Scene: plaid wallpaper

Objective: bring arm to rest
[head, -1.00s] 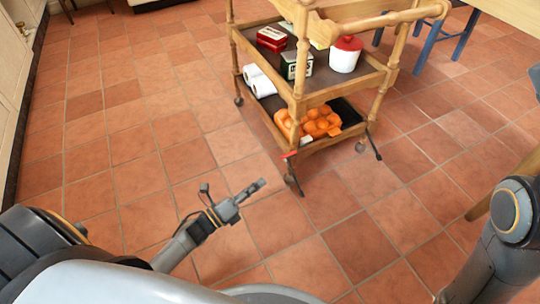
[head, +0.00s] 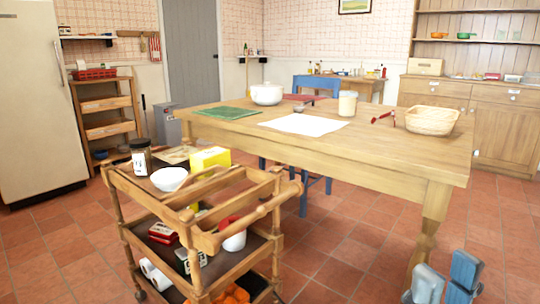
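My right gripper (head: 444,268) shows at the bottom right edge of the head view. Its two grey-blue fingers point upward and stand apart, with nothing seen between them. It is in front of the wooden table, low and close to me, and the rest of my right arm is out of the frame. My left gripper and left arm are not in view.
A wooden trolley (head: 206,243) holding a jar, bowl, yellow box and other items stands close at lower left. The wooden table (head: 385,150) bears a basket (head: 432,120), white pot (head: 266,94) and canister (head: 347,103). Open tiled floor (head: 60,250) lies left of the trolley.

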